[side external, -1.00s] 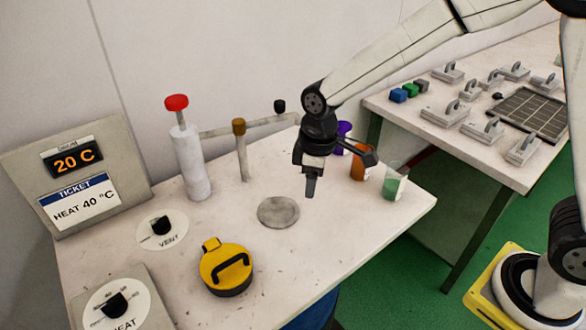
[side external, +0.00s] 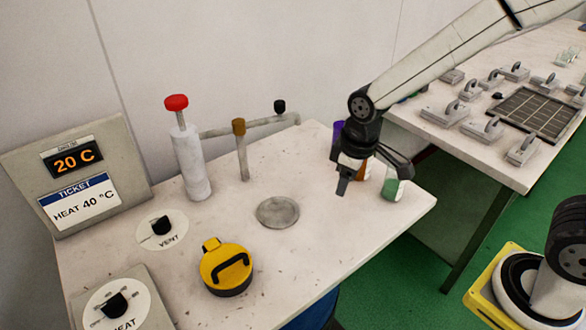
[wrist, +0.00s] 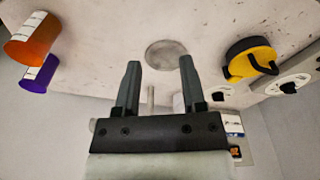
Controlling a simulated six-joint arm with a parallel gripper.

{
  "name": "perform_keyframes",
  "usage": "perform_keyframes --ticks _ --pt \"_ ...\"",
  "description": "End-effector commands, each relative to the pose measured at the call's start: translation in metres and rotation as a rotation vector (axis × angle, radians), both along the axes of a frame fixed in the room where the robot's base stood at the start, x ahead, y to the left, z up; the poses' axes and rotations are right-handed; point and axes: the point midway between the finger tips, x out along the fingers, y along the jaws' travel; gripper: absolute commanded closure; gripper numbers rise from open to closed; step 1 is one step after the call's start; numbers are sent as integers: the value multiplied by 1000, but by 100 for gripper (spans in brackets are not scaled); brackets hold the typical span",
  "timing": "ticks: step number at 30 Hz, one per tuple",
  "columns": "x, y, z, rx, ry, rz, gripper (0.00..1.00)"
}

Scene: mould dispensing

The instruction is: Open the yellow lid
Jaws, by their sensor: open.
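The yellow lid (side external: 227,268) is round with a black arched handle and a dark lower rim, and sits closed at the front of the white table. It also shows at the upper right of the wrist view (wrist: 250,60). My gripper (side external: 343,188) is above the right part of the table, well to the right of the lid and apart from it. In the wrist view the two fingers (wrist: 159,65) stand apart with nothing between them.
A grey disc (side external: 278,212) lies flat between my gripper and the lid. A white cylinder with a red knob (side external: 176,102) and a pipe stand behind. Orange, purple and green cups (side external: 394,186) are close to my gripper. VENT (side external: 162,227) and HEAT (side external: 115,305) dials are at left.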

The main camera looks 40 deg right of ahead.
Motion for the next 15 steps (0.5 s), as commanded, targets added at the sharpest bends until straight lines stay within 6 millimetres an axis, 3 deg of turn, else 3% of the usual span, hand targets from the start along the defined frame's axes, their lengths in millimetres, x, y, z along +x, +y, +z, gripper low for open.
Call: perform_keyframes --ticks 7,15 --pt "-10 -11 -1 3 -12 -58 47" --pt "-49 -46 -6 20 -64 -272 47"
